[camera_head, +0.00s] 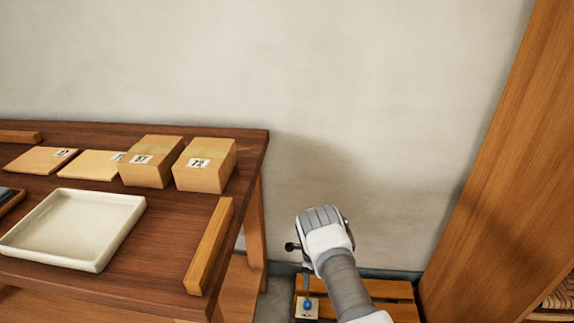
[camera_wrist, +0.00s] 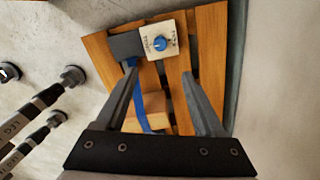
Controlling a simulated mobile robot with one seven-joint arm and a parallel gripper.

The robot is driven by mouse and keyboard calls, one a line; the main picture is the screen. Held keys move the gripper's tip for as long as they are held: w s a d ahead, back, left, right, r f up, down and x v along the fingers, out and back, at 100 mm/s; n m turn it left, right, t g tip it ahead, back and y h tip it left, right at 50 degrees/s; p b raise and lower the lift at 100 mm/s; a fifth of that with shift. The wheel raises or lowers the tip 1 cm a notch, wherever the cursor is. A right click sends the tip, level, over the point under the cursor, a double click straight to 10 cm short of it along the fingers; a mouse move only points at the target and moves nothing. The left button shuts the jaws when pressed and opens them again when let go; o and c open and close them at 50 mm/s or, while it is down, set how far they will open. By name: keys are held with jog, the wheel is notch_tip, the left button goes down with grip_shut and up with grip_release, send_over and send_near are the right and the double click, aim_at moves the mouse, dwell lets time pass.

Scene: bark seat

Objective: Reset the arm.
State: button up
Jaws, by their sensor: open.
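My gripper (camera_wrist: 160,74) is open in the wrist view, its two dark fingers apart and nothing held between them. It points down over a slatted wooden surface (camera_wrist: 209,52). Beyond the fingertips lies a pale label card (camera_wrist: 170,32) with a round blue piece (camera_wrist: 160,43) on it; the card also shows in the head view (camera_head: 312,312). In the head view my arm reaches in from the lower right to the right of the table, and its wrist hides most of the gripper.
A dark block (camera_wrist: 126,45), a blue strap (camera_wrist: 139,102) and a small wooden block (camera_wrist: 154,103) lie on the slats. The brown table (camera_head: 170,215) at left holds a white tray (camera_head: 100,262), cardboard boxes (camera_head: 205,180) and a wooden bar (camera_head: 209,245). A tall wooden panel (camera_head: 500,180) stands at right.

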notch_tip(320, 180, up, 30)
jog(key=w+f+n+t, duration=0.1)
jog(key=w+n+t, duration=0.15)
jog(key=n, duration=0.35)
jog(key=s+r+n+t+y, duration=0.1)
jog(key=s+r+n, duration=0.4)
jog(key=s+r, duration=0.6)
jog(key=s+r+n, duration=0.5)
jog(key=s+r, duration=0.2)
jog(key=r, duration=0.8)
jog(key=s+r+n+t+h, duration=0.2)
jog(key=s+n, duration=0.6)
jog(key=s, duration=1.2)
notch_tip(320, 180, up, 21)
jog(key=y+p, duration=0.1)
jog(key=p, duration=1.9)
jog(key=shift+w+r, duration=0.2)
jog(key=shift+c, duration=0.3)
